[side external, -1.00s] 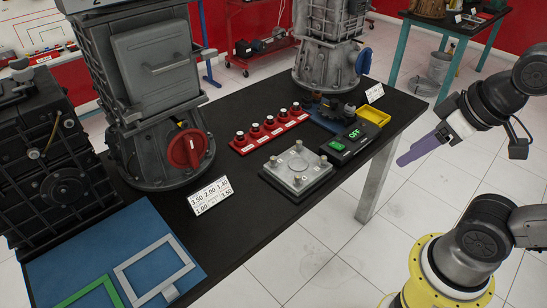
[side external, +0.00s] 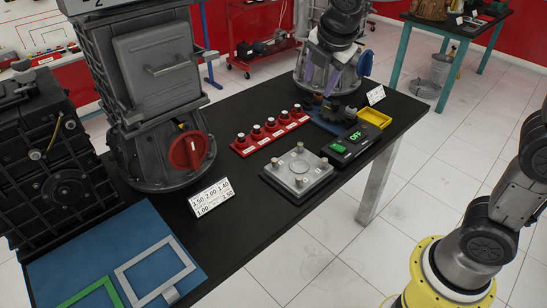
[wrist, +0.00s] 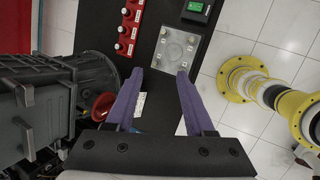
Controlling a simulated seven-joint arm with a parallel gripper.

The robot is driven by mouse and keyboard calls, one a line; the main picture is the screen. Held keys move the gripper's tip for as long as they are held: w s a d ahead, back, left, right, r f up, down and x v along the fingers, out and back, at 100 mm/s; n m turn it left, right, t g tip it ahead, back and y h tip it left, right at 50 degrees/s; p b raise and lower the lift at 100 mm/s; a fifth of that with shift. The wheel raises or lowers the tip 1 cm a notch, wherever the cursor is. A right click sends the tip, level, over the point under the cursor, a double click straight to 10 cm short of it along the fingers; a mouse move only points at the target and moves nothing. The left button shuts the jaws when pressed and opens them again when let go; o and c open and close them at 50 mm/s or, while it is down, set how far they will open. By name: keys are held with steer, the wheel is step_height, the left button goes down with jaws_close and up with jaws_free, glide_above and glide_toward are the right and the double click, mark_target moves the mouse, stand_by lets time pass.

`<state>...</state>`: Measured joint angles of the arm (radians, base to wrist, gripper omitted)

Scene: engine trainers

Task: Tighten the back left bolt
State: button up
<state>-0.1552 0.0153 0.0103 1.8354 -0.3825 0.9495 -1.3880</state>
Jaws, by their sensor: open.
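A square grey metal plate (side external: 298,172) on a dark base lies on the black table, with a bolt near each corner. It also shows in the wrist view (wrist: 177,47), just beyond my fingertips. In the side view, one bolt (side external: 299,148) is at the far corner and another (side external: 275,161) at the left corner. My gripper (side external: 318,90) has purple fingers and hangs above the table, overlapping the far grey engine in the picture. In the wrist view my gripper (wrist: 160,74) is open and empty, its fingers wide apart, touching no bolt.
A red strip (side external: 270,132) with several knobs lies left of the plate. A large engine with a red knob (side external: 188,150) and a number card (side external: 211,197) stand left.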

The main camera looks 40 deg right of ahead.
steer(key=w+a+f+n+g, duration=0.1)
steer(key=w+a+f+n, duration=0.25)
steer(key=w+f, duration=0.45)
steer(key=g+h, duration=0.1)
glide_toward(274, 160)
steer(key=shift+n, duration=0.45)
steer(key=x, duration=0.8)
jaws_close()
